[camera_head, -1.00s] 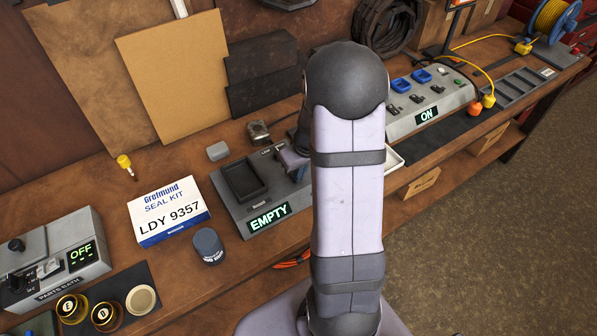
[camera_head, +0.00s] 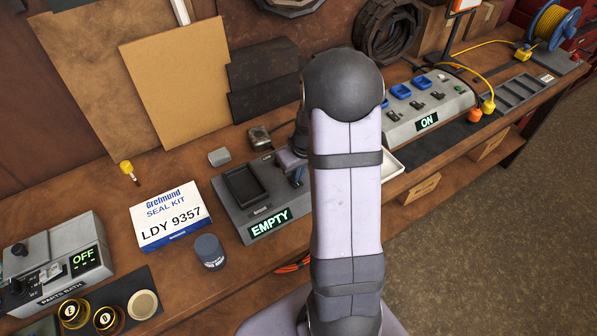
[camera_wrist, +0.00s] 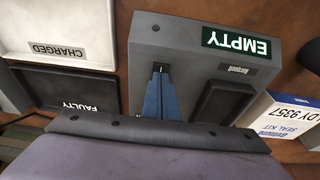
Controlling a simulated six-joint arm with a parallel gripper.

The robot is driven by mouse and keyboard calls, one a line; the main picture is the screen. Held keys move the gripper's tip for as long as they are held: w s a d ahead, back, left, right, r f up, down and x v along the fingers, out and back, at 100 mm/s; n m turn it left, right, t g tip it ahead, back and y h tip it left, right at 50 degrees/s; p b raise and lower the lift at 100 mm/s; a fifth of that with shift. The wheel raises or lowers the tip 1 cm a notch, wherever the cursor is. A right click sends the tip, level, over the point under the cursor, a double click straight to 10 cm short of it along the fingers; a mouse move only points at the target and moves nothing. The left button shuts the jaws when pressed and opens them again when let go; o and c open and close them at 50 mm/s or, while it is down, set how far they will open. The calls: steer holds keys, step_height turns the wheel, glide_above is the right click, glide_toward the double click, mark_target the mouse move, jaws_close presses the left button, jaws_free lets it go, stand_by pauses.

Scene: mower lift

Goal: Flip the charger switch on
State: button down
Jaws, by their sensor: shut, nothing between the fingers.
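A grey box with a lit ON display (camera_head: 427,122) stands at the right of the bench. It carries blue blocks (camera_head: 401,91) and several small dark switches (camera_head: 415,98); I cannot read which way each switch is set. A second grey box with an EMPTY display (camera_head: 270,222) is in the middle, with a dark recess. It also shows in the wrist view (camera_wrist: 180,50). My gripper (camera_wrist: 158,72), with blue fingers, is shut and empty over this EMPTY box. In the head view my arm hides most of the gripper.
In the wrist view, trays labelled CHARGED (camera_wrist: 62,50) and FAULTY (camera_wrist: 80,103) lie beside the EMPTY box. A seal kit box (camera_head: 170,213), a dark round container (camera_head: 209,251) and a parts bath with an OFF display (camera_head: 84,258) stand left of it.

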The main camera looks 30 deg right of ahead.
mark_target(298, 184)
steer(key=p+v, duration=0.3)
steer(key=v, duration=0.1)
steer(key=shift+w+r, duration=0.15)
steer(key=shift+w, duration=0.1)
steer(key=s+r+b, duration=0.3)
steer(key=s+r, duration=0.1)
steer(key=r, duration=0.4)
steer(key=shift+s+r, duration=0.35)
steer(key=shift+s, duration=0.05)
